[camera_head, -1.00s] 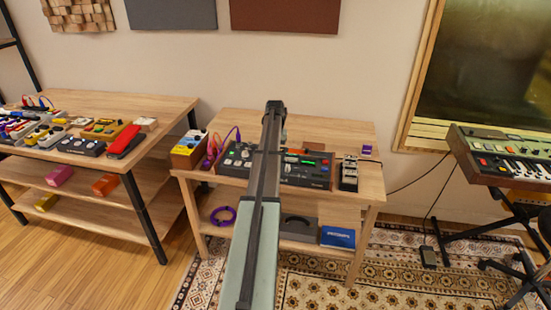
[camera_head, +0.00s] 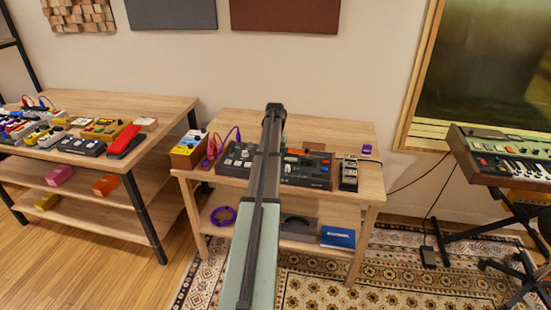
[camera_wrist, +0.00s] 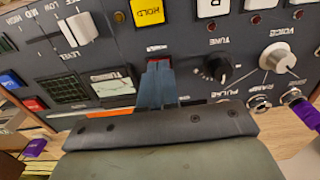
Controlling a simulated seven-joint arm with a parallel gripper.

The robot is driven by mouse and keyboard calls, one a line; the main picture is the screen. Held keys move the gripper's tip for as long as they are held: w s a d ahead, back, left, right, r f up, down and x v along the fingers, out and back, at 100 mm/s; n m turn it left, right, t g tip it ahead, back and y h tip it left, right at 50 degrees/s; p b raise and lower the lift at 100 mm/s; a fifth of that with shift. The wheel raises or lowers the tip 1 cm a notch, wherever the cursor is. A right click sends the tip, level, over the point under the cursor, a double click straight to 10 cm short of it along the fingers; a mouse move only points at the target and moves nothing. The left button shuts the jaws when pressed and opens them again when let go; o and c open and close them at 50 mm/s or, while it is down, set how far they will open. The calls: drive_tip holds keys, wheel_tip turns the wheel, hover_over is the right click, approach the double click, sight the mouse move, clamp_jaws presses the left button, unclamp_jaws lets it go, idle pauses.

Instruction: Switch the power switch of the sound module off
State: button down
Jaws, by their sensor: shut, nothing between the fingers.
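The sound module (camera_head: 308,174) is a dark panel on the middle wooden table, partly hidden behind my arm. Its display and lights look dark in the head view. In the wrist view its panel (camera_wrist: 195,55) fills the upper part. My gripper (camera_wrist: 158,68) is shut and empty, its fingertips at the panel just below a small red part (camera_wrist: 158,57), likely the power switch. The fingers cover most of that part, so its position is hidden. I cannot tell whether the fingertips touch it. In the head view my arm hides the fingers.
Near the fingers are a yellow HOLD button (camera_wrist: 147,12), a black TUNE knob (camera_wrist: 216,68), a silver VOICE knob (camera_wrist: 278,58) and a small pale display (camera_wrist: 111,84). A pedal (camera_head: 349,175) stands right of the module, a yellow box (camera_head: 188,149) at the table's left.

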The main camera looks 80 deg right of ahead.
drive_tip(key=shift+r, duration=3.45)
